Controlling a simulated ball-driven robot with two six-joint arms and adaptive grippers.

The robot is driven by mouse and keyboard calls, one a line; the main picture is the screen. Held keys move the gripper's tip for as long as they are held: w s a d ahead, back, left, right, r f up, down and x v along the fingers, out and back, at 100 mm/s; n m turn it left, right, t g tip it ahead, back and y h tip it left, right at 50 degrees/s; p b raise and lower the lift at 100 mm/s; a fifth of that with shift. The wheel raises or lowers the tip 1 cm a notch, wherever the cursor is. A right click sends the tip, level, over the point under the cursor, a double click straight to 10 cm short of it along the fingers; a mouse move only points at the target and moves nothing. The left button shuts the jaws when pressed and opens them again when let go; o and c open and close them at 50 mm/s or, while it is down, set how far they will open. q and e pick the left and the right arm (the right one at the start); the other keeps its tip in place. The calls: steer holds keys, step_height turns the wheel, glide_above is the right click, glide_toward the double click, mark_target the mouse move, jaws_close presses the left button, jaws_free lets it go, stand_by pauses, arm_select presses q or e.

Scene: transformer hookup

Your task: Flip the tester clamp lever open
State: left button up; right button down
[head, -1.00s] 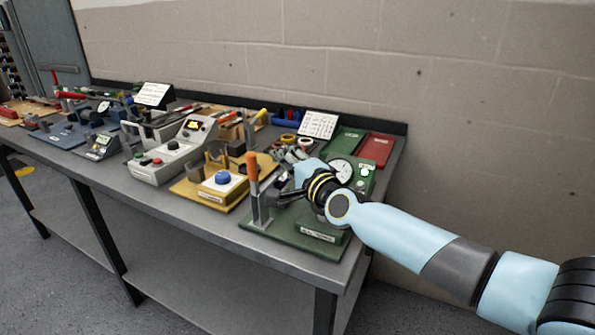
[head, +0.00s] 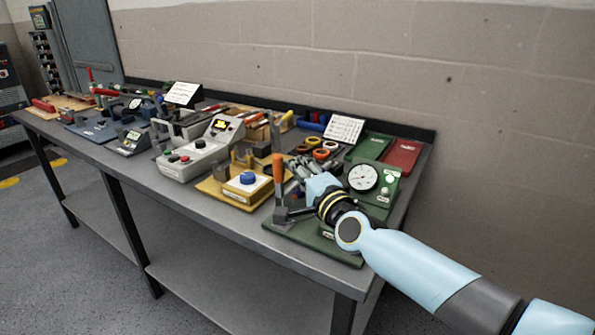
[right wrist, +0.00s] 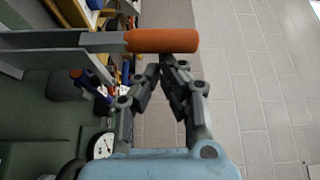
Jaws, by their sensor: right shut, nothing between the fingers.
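The tester clamp lever stands upright with an orange grip (head: 278,169) and a grey shank, on the green tester base (head: 345,258) at the near right of the bench. In the right wrist view the orange grip (right wrist: 162,40) lies across the picture just beyond the closed fingertips (right wrist: 168,64). The fingers are not around it; contact is unclear. The tester's round white gauge (head: 362,177) is behind my wrist. My left gripper is not in view.
A yellow fixture with a blue button (head: 248,178) stands just left of the lever. A grey control box (head: 200,150) is further left. The bench's front edge is close by.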

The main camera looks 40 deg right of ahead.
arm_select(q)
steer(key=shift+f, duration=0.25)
arm_select(e)
steer(key=shift+a, duration=0.1)
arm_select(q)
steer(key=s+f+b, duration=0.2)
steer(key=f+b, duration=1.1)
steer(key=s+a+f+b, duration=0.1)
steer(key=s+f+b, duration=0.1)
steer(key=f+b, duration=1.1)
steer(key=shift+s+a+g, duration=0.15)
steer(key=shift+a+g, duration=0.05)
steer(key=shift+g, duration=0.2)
arm_select(e)
steer(key=s+a+f+n+t+y, duration=0.3)
steer(key=a+n+t+y, duration=0.2)
steer(key=n, duration=1.1)
steer(key=shift+a+y, duration=1.1)
steer(key=shift+a, duration=0.15)
steer(key=shift+s+f, duration=0.1)
